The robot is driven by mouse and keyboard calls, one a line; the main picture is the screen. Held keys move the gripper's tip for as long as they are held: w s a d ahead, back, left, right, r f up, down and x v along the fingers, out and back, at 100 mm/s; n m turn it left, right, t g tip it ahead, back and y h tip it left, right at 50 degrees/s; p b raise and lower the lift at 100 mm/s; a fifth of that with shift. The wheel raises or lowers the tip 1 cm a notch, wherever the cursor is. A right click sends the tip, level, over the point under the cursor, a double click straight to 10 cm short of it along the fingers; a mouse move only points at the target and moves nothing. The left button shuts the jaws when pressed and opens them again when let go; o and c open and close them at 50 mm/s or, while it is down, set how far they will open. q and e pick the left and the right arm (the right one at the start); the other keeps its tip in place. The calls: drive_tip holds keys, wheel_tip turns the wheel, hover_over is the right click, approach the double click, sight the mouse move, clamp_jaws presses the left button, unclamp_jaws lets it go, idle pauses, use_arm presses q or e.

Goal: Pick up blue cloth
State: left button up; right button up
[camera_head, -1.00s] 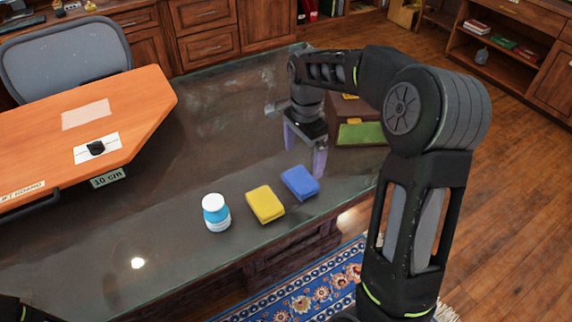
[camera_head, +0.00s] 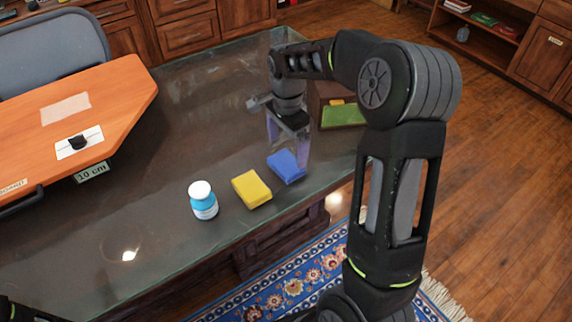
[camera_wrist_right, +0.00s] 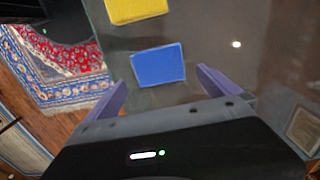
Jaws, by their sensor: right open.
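The blue cloth (camera_head: 286,167) is a small folded block lying on the dark glass-topped desk (camera_head: 150,225). My right gripper (camera_head: 288,158) is open and points down just behind the cloth, its fingers spread. In the right wrist view, the blue cloth (camera_wrist_right: 158,65) lies ahead of the gap between the two purple fingertips (camera_wrist_right: 160,82), with nothing held between them. I cannot tell from the views how high the fingertips are above the desk. My left gripper does not show.
A yellow cloth (camera_head: 251,189) lies just left of the blue one, and a white-and-blue bottle (camera_head: 203,201) stands further left. An orange board (camera_head: 75,125) occupies the desk's left side.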

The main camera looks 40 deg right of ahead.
sight(286, 162)
drive_tip(key=f, duration=0.5)
drive_tip(key=shift+a+p, duration=0.2)
drive_tip(key=shift+p, duration=0.15)
drive_tip(key=shift+c, duration=0.6)
drive_tip(key=c, duration=1.1)
drive_tip(key=shift+c, duration=0.2)
wheel_tip(286, 162, up, 10)
